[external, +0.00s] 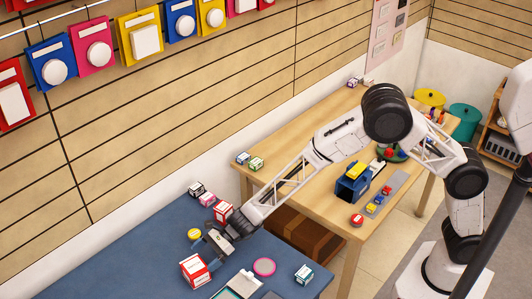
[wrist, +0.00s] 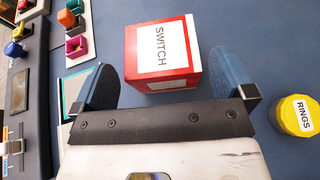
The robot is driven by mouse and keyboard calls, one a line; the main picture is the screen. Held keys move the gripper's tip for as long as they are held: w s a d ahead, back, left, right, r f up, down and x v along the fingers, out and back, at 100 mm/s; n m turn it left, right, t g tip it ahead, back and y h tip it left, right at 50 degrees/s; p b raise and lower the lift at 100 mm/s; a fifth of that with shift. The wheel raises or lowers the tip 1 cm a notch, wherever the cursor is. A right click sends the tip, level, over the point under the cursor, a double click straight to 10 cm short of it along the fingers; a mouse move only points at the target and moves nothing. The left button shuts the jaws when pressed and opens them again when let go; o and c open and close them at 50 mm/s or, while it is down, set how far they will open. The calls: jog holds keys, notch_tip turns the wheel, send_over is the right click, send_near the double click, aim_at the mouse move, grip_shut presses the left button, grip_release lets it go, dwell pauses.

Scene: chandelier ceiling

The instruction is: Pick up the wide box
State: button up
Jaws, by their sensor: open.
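A red box with a white top labelled SWITCH (wrist: 160,55) lies just ahead of my gripper (wrist: 165,78) in the wrist view. It is the widest-looking box near the gripper. The gripper is open, with one blue-padded finger to each side of the box's near end and no clear contact. In the external view the red box (external: 195,271) sits on the blue table, and my gripper (external: 212,246) is low beside it. The fingertips are small and partly unclear there.
A yellow round container labelled RINGS (wrist: 296,115) stands right of the gripper. Small boxes (external: 207,198) stand behind it on the blue table (external: 290,250). A pink disc (external: 264,267), a tray (external: 240,285) and a teal-white box (external: 304,273) lie to the right.

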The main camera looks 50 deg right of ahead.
aim_at(194, 266)
dwell(0.3)
jog(key=shift+x, duration=2.65)
jog(key=c, duration=0.7)
jog(key=shift+r, duration=5)
